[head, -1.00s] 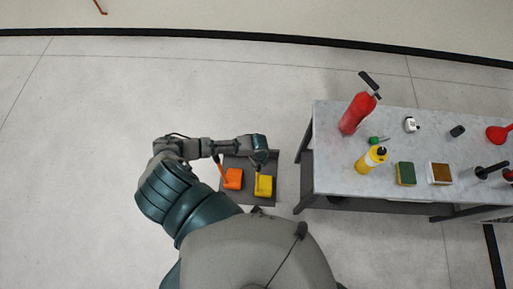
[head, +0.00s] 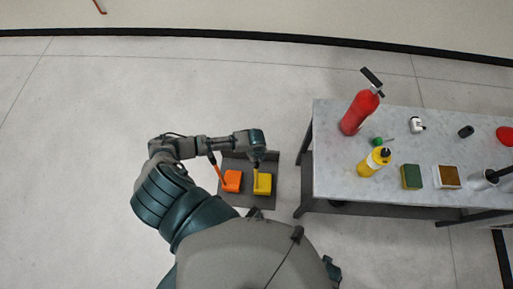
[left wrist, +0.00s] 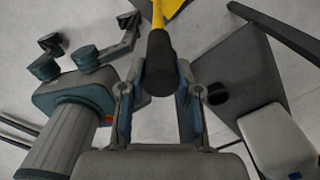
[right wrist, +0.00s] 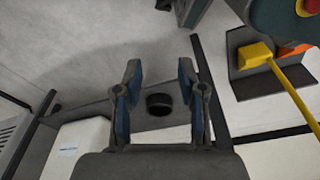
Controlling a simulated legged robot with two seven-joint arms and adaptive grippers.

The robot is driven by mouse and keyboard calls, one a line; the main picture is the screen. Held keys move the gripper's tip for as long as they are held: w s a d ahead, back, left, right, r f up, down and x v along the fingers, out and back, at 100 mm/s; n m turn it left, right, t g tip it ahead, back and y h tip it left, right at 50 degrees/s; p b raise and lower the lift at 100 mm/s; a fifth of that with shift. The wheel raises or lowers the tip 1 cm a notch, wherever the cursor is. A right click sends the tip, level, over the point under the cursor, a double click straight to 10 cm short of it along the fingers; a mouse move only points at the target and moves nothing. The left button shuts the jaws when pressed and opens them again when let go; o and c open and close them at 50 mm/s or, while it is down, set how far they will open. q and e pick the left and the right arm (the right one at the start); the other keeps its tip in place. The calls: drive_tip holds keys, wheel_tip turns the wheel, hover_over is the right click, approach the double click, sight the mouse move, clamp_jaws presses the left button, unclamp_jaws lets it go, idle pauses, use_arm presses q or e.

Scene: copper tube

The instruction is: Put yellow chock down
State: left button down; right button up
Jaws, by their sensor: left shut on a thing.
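The yellow chock (head: 262,184) is over the right half of a dark grey tray (head: 262,203) on the floor in the head view. I cannot tell whether it touches the tray. Its yellow handle and the chock body (right wrist: 254,56) show in the right wrist view. My left gripper (head: 257,160) is above the chock. In the left wrist view its fingers (left wrist: 160,95) are around the handle's black grip (left wrist: 160,65); the chock body is mostly cut off at the top. My right gripper (right wrist: 160,80) is open and empty, with its fingers apart.
An orange chock (head: 231,181) stands close to the left of the yellow one. A table (head: 340,182) on the right holds a red extinguisher (head: 359,112), a yellow bottle (head: 373,163) and sponges. Its legs are near the tray. The floor to the left is clear.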

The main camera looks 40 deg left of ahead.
use_arm(q)
drive_tip(key=shift+w+a+f+b, duration=0.1)
drive_tip(key=shift+a+f+b, duration=0.55)
drive_tip(key=shift+a+f, duration=0.1)
drive_tip(key=shift+d, duration=0.1)
drive_tip(key=c, duration=1.2)
unclamp_jaws()
drive_tip(key=shift+s+d, duration=0.2)
drive_tip(key=o, duration=0.4)
drive_tip(key=shift+d, duration=0.15)
use_arm(e)
drive_tip(key=r, duration=0.1)
drive_tip(key=w+r, duration=0.1)
drive_tip(key=r, duration=0.1)
drive_tip(key=w+r, duration=0.1)
drive_tip(key=shift+a+r, duration=0.2)
drive_tip(key=shift+a, duration=0.05)
